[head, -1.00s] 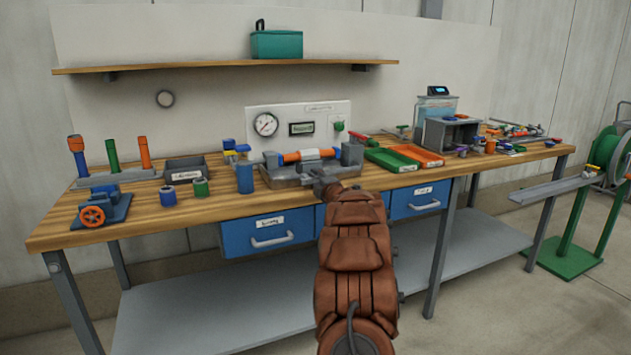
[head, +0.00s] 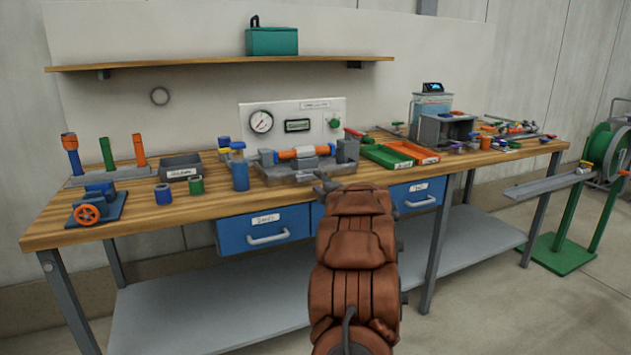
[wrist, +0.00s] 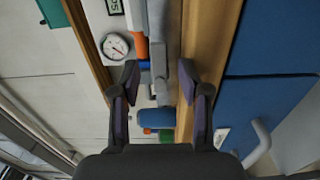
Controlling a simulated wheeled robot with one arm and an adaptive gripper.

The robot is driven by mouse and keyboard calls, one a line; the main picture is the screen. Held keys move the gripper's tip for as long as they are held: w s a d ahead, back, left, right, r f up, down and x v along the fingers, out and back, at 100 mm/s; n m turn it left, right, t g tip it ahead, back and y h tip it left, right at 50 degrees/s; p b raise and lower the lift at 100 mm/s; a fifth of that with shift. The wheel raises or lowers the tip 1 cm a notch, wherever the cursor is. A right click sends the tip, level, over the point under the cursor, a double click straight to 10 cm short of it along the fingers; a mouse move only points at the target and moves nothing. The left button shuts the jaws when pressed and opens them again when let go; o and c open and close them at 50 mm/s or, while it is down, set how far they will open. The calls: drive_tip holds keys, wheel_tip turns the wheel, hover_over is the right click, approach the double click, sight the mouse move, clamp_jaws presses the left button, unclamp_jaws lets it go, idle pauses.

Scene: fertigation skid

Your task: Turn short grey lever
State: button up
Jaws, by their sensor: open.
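The clamp fixture (head: 262,176) with an orange pipe (head: 287,154) and grey end blocks stands at the middle front of the bench. In the wrist view a short grey bar (wrist: 160,88) on the fixture shows between my fingertips, with space on both sides; I cannot tell for sure that it is the short grey lever. My gripper (wrist: 164,88) is open and empty. In the head view my gripper (head: 322,183) is small, in front of the fixture at the bench's front edge, and partly hidden by my arm.
A blue cylinder (head: 239,176) stands close left of the fixture. Behind is a panel with a gauge (head: 261,122). Green (head: 382,157) and orange (head: 411,152) trays lie to the right. Drawers with handles (head: 269,238) are below the bench edge.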

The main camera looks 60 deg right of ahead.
drive_tip(key=shift+r+v, duration=0.2)
drive_tip(key=shift+v, duration=1.15)
drive_tip(key=shift+w, duration=0.1)
